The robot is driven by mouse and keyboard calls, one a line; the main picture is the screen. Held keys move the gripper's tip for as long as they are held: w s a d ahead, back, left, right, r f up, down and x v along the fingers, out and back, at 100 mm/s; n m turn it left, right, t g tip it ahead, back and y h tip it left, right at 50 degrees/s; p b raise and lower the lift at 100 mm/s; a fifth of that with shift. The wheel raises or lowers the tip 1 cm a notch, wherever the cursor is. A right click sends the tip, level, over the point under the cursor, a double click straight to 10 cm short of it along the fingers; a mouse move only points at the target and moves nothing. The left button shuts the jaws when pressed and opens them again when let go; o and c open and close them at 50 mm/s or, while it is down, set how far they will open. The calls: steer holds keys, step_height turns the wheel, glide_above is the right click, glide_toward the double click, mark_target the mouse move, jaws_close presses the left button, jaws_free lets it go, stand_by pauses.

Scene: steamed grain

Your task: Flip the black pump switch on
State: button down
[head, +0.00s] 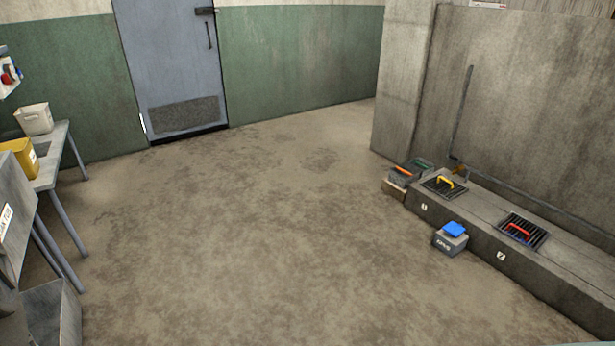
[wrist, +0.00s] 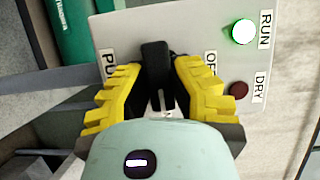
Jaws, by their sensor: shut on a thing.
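The black pump switch (wrist: 157,75) stands out from a pale panel (wrist: 195,35) in the wrist view. My gripper (wrist: 158,80) has its two yellow ribbed fingers on either side of the switch and is shut on it. A partly covered label beginning "PU" shows left of the switch, and a partly covered "OF" label shows to its right. The fingers hide the switch's lower sides. The head view shows neither the switch nor my gripper.
On the panel, a lit green lamp (wrist: 243,32) sits by "RUN" and a dark red lamp (wrist: 239,89) by "DRY". The head view shows open concrete floor (head: 230,220), a bench (head: 50,160) at left and a low ledge (head: 570,255) at right with a grey box (head: 450,243) before it.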

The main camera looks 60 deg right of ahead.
steer(key=shift+w+d+f+m, duration=0.1)
steer(key=shift+w+f+m, duration=0.1)
steer(key=shift+f+m, duration=0.1)
steer(key=c, duration=1.2)
jaws_free()
steer(key=shift+c, duration=0.2)
steer(key=o, duration=0.3)
steer(key=shift+r, duration=0.15)
steer(key=shift+o, duration=0.6)
steer(key=shift+w+a+r, duration=0.1)
steer(key=shift+a+r, duration=0.05)
steer(key=shift+a, duration=0.05)
steer(key=shift+d, duration=0.1)
steer(key=d, duration=1.2)
